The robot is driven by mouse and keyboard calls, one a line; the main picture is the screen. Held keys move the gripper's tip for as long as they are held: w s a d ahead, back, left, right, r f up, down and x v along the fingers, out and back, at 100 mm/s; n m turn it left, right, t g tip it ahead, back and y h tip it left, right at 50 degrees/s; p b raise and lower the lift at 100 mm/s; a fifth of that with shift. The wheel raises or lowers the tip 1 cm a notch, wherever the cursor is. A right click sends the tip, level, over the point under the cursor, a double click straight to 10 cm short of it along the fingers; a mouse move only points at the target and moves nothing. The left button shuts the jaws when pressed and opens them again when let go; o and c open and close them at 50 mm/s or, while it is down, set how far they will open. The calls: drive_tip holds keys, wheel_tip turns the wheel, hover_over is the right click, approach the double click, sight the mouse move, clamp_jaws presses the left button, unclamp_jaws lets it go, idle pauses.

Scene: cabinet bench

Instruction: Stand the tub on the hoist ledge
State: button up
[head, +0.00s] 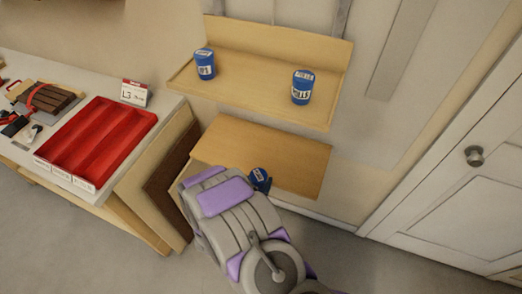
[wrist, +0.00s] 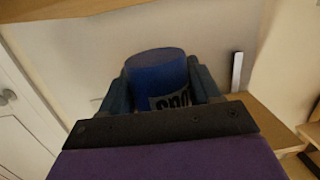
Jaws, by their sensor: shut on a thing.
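A blue tub (wrist: 157,72) with a white label in dark letters sits between the two fingers of my gripper (wrist: 160,84) in the wrist view. The fingers are shut on its sides. In the head view the held tub (head: 260,177) shows small at the front of the lower wooden ledge (head: 270,146), partly hidden by my arm. I cannot tell whether it touches that ledge. An upper wooden ledge (head: 240,95) with a back board is above. No label marks which ledge is the hoist one.
Two other blue labelled tubs stand on the upper ledge, one at left (head: 205,64) and one at right (head: 302,88). A bench (head: 90,195) at left holds a red divided tray (head: 98,142) and a sign (head: 134,93) reading L3. A white door (head: 460,190) is at right.

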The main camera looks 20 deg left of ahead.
drive_tip(key=shift+s+d+f+h, duration=0.15)
drive_tip(key=shift+d+f, duration=0.25)
drive_tip(key=shift+d, duration=0.15)
drive_tip(key=shift+s+d+f+h, duration=0.1)
drive_tip(key=shift+d+f+h, duration=0.05)
drive_tip(key=shift+d+f, duration=0.3)
drive_tip(key=shift+w+d, duration=0.1)
drive_tip(key=shift+w, duration=0.15)
drive_tip(key=b, duration=0.2)
hover_over(254, 163)
drive_tip(key=shift+s+d+f, duration=0.1)
drive_tip(key=shift+d+f, duration=0.1)
drive_tip(key=shift+f, duration=0.65)
drive_tip(key=shift+f+b, duration=0.5)
drive_tip(key=shift+f, duration=1.25)
drive_tip(key=o, duration=1.2)
drive_tip(key=shift+c, duration=0.2)
drive_tip(key=shift+r, duration=0.1)
drive_tip(key=s+r+p, duration=0.1)
drive_tip(key=s, duration=1)
drive_tip(key=shift+s+a+r+p, duration=0.35)
drive_tip(key=shift+s+r, duration=0.05)
drive_tip(key=shift+w+m, duration=0.1)
drive_tip(key=shift+m, duration=0.2)
